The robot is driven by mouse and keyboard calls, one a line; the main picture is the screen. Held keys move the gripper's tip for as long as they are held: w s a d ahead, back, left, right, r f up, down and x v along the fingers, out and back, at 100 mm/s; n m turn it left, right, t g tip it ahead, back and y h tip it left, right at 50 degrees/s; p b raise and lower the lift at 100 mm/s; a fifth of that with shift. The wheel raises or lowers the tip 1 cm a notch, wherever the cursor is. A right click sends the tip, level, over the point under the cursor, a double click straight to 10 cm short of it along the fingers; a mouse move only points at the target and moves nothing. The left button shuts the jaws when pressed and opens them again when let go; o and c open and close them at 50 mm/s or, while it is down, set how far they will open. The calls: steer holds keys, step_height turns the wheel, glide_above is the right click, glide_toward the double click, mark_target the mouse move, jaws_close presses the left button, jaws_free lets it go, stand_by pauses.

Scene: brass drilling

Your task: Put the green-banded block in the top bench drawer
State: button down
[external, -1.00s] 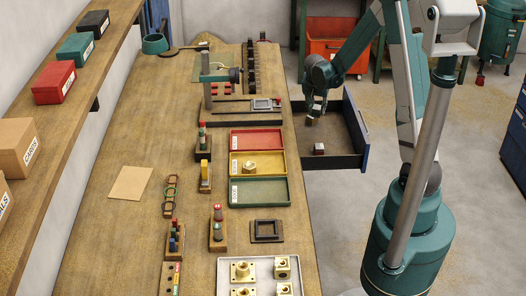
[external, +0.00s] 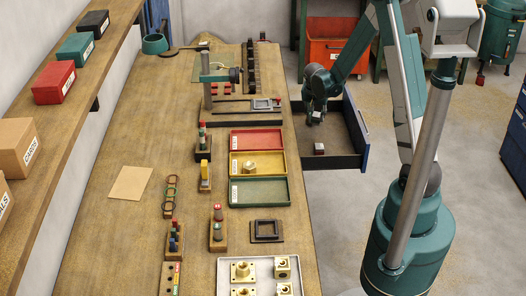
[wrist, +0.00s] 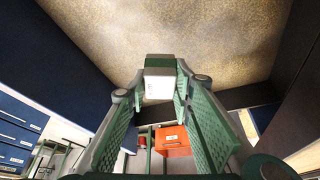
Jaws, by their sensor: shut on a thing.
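The open bench drawer (external: 352,128), with dark walls and a brown floor, sticks out from the right side of the bench. My gripper (external: 315,114) is down inside it, toward the far side. In the wrist view my gripper (wrist: 158,95) is shut on the green-banded block (wrist: 159,84), which shows a pale face and dark green edges between the green pads. The drawer floor (wrist: 200,35) lies beyond the block; I cannot tell whether they touch. In the external view the held block is mostly hidden by the fingers.
Another small block (external: 319,148) with a pale face lies in the near part of the drawer. The bench (external: 120,225) holds red, yellow and green trays (external: 258,192) left of the drawer. An orange bin (external: 333,50) stands behind it. The drawer's middle floor is clear.

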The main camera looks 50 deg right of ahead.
mark_target(316, 124)
steer(key=shift+f+b, duration=0.55)
steer(key=shift+f, duration=1.8)
steer(key=shift+f+b, duration=0.5)
steer(key=shift+f, duration=1.4)
steer(key=shift+f, duration=0.15)
steer(key=c, duration=2)
jaws_free()
steer(key=p+v, duration=0.2)
steer(key=v, duration=1)
steer(key=shift+p, duration=0.35)
steer(key=shift+s, duration=0.1)
